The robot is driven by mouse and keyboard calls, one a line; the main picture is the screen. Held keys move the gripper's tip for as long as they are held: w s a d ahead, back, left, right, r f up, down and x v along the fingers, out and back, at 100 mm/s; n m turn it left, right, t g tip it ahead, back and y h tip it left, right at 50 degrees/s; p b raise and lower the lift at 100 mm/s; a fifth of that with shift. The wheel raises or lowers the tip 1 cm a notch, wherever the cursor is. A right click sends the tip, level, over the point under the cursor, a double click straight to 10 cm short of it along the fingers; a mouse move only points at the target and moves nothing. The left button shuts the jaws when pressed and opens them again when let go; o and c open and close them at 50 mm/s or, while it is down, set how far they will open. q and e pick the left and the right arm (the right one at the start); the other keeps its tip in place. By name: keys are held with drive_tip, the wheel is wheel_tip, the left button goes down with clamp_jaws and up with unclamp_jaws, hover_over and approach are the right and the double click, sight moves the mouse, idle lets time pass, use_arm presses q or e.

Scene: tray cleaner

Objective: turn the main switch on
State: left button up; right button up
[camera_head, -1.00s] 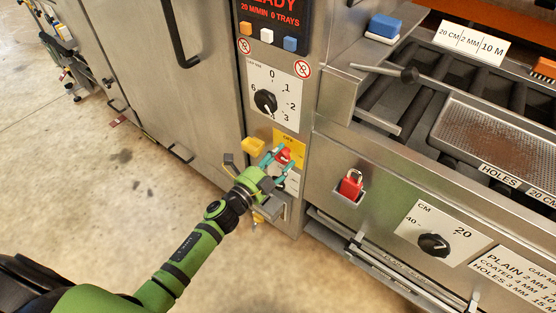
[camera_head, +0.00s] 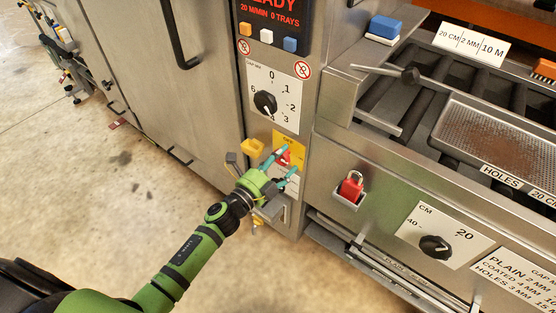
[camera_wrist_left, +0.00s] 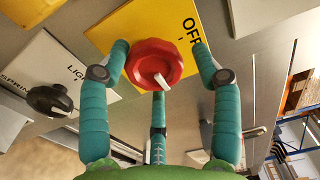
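The main switch is a red round knob (camera_head: 284,158) on a yellow plate (camera_head: 291,139) marked OFF, on the machine's front. In the left wrist view the red knob (camera_wrist_left: 142,62) shows close up on the yellow plate (camera_wrist_left: 150,22). Its white pointer mark points away from the OFF lettering. My left gripper (camera_head: 280,164) is open in front of the knob. In the wrist view its fingers (camera_wrist_left: 160,56) stand spread on both sides of the knob, with a third below it. I cannot tell whether the left fingertip touches it. My right gripper is not in view.
Above the switch are a black dial (camera_head: 265,102) and coloured buttons (camera_head: 267,36). A yellow part (camera_head: 252,146) juts out beside my gripper. A red padlock (camera_head: 351,187) and another dial (camera_head: 434,245) are to the right. The floor at left is open.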

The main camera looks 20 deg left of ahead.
use_arm(q)
drive_tip(key=shift+d, duration=0.2)
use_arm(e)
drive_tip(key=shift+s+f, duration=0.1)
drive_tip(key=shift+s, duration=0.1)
use_arm(q)
drive_tip(key=shift+a, duration=0.1)
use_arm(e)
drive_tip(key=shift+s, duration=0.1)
use_arm(q)
drive_tip(key=shift+s+a+f, duration=0.1)
drive_tip(key=v, duration=1.1)
drive_tip(key=shift+s, duration=0.4)
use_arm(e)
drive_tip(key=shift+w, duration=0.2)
